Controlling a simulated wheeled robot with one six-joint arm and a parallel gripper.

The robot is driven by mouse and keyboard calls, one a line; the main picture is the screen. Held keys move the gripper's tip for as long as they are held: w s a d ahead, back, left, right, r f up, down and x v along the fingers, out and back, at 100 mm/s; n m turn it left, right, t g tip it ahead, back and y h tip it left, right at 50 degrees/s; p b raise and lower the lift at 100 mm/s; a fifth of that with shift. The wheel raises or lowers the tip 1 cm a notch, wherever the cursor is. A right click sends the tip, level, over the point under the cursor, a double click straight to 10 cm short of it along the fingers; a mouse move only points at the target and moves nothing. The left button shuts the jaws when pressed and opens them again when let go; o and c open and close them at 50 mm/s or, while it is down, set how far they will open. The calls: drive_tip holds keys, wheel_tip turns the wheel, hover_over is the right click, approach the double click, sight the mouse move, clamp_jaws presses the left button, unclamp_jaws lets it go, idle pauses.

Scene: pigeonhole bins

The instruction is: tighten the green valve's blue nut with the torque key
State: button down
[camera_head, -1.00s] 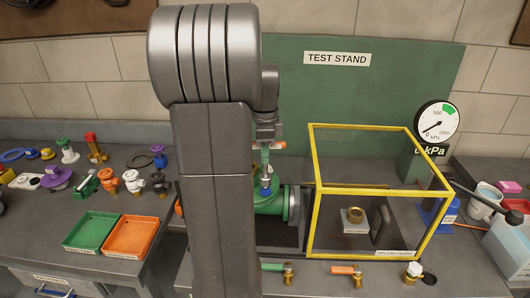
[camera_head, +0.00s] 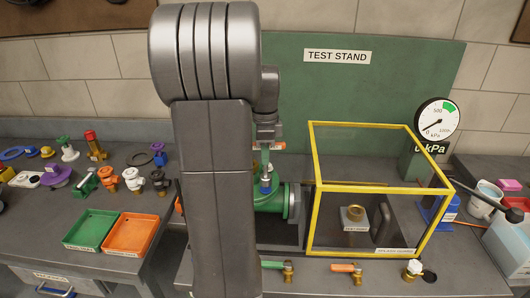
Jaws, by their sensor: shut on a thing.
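The green valve (camera_head: 272,203) lies on the test stand bench, its flange facing right. My arm link hides its left part. A small blue part (camera_head: 266,190), apparently the nut, shows on top of the valve. My gripper (camera_head: 266,150) points down above it, partly hidden by my arm. It is shut on a slim upright tool, apparently the torque key (camera_head: 266,176), whose lower end is at the blue part. I cannot tell whether the key is fully seated on the nut.
A gauge (camera_head: 436,120) reads near zero. Small valves (camera_head: 346,269) line the front edge. Green (camera_head: 92,212) and orange trays (camera_head: 131,220) and loose parts are left.

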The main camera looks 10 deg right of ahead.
drive_tip(key=shift+f+b, duration=0.6)
drive_tip(key=shift+f, duration=0.55)
drive_tip(key=c, duration=1.3)
unclamp_jaws()
drive_tip(key=shift+m, duration=0.3)
drive_tip(key=shift+d+p, duration=0.1)
drive_tip(key=shift+p, duration=0.25)
